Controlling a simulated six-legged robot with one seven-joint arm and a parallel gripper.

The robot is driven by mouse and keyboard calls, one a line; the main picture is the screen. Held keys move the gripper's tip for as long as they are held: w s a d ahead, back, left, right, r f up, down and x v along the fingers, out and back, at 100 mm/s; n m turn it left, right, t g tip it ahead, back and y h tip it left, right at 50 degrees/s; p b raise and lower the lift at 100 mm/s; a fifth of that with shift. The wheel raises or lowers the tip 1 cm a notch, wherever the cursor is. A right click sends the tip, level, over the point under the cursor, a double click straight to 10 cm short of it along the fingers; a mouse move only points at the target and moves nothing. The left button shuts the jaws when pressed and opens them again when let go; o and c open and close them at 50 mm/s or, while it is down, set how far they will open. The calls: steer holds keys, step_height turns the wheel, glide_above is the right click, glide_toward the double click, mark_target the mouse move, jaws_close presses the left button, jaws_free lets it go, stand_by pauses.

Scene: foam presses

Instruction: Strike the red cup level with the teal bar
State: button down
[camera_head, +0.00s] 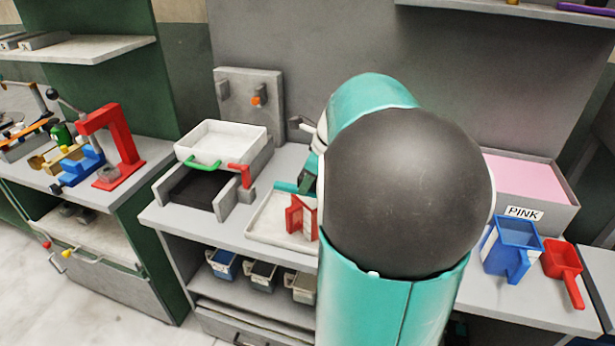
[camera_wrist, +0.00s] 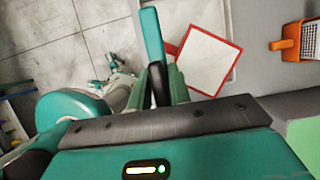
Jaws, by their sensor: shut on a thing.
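My gripper (camera_wrist: 160,84) is shut on the teal bar (camera_wrist: 152,38), which sticks out past the fingers in the wrist view. The red cup (camera_wrist: 189,40) is just right of the bar there, and its square mouth is filled with white material (camera_wrist: 208,60). I cannot tell whether the white stands above the rim or whether the bar touches the cup. In the head view the red cup (camera_head: 296,217) stands in a shallow white tray (camera_head: 262,232), partly hidden by my arm. The bar's end (camera_head: 285,187) shows just above it.
A blue cup (camera_head: 510,248) and another red cup (camera_head: 563,262) stand right, by the pink-filled bin (camera_head: 540,212). A white-topped press (camera_head: 222,142) with green and red handles is left of the tray. An orange cup (camera_wrist: 291,45) shows at the wrist view's right.

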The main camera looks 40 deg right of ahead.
steer(key=shift+f, duration=2.45)
steer(key=shift+w+d, duration=3.3)
steer(key=shift+d, duration=3)
steer(key=shift+r, duration=2.15)
